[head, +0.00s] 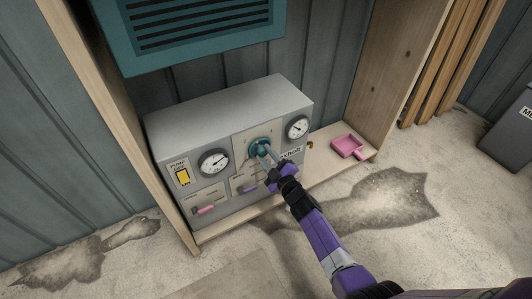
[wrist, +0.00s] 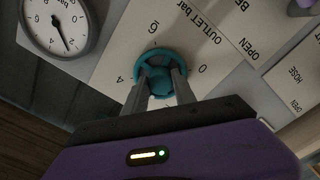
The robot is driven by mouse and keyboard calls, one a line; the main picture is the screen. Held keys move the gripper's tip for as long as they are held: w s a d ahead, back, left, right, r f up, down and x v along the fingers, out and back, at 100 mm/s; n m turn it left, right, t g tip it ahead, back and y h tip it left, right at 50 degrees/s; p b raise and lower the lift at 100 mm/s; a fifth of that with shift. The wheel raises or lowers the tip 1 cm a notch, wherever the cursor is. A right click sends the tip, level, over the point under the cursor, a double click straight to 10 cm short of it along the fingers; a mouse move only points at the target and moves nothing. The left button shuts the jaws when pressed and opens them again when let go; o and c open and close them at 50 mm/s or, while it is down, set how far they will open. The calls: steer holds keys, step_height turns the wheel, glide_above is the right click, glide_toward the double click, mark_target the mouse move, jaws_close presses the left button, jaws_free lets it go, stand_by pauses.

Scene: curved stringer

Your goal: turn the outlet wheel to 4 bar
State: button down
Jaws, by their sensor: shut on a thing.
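The teal outlet wheel (head: 259,145) sits on a pale plate on the front of the grey panel box (head: 220,116). In the wrist view the wheel (wrist: 160,60) is in the middle of a scale lettered "OUTLET bar", with 0, 4 and 6 readable around it. My gripper (wrist: 162,82) has one finger on each side of the wheel and is shut on it. The fingers hide part of the wheel and scale; I cannot tell which number it points to. In the head view my gripper (head: 264,151) reaches the wheel from the lower right.
A right gauge (head: 297,127) and a left gauge (head: 214,163) flank the wheel. A yellow pump switch (head: 182,176), a pink lever (head: 205,210) and a purple lever (head: 249,188) are on the panel. A pink tray (head: 347,146) lies on the wooden shelf at right.

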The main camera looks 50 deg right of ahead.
steer(key=m+p, duration=0.2)
steer(key=m, duration=0.4)
steer(key=shift+m, duration=0.3)
steer(key=m+p, duration=0.1)
steer(key=m, duration=0.4)
steer(key=shift+a+f, duration=0.15)
steer(key=shift+m, duration=0.3)
steer(key=c, duration=1)
jaws_free()
steer(key=shift+p+v, duration=1.2)
steer(key=shift+v, duration=2.7)
